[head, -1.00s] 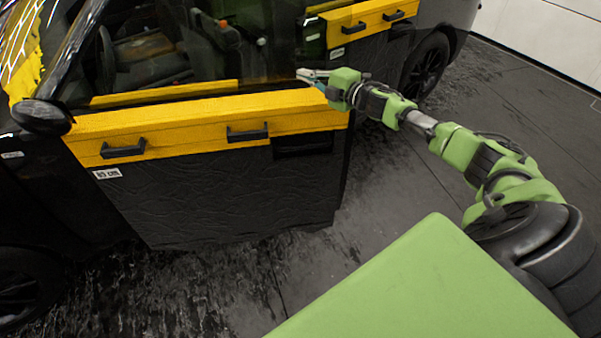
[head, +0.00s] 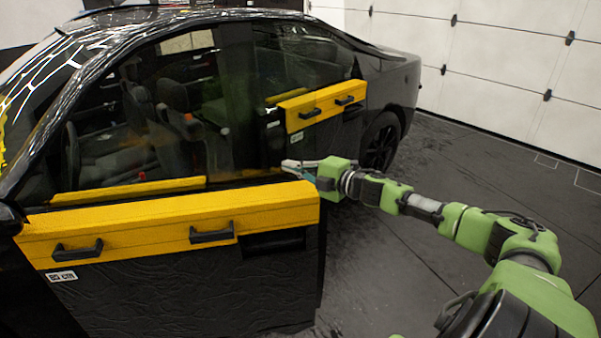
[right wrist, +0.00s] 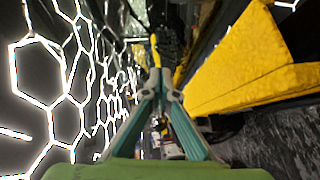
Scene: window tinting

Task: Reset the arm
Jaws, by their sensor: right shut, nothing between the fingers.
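My right arm (head: 465,222) is green and dark grey and reaches in from the lower right of the head view. Its gripper (head: 290,165) is shut and empty, close to the rear end of the car's front door, just above the yellow cover. In the right wrist view the teal fingers (right wrist: 160,82) meet at their tips, with nothing between them. The yellow cover (right wrist: 235,65) lies to the right of the fingers there. My left gripper is not in view.
A black car (head: 400,80) fills the left and middle. Its front door has a yellow cover (head: 120,230) with black handles; a rear yellow cover (head: 325,105) also shows. Dark floor (head: 480,165) lies open at right, before a white garage door (head: 490,60).

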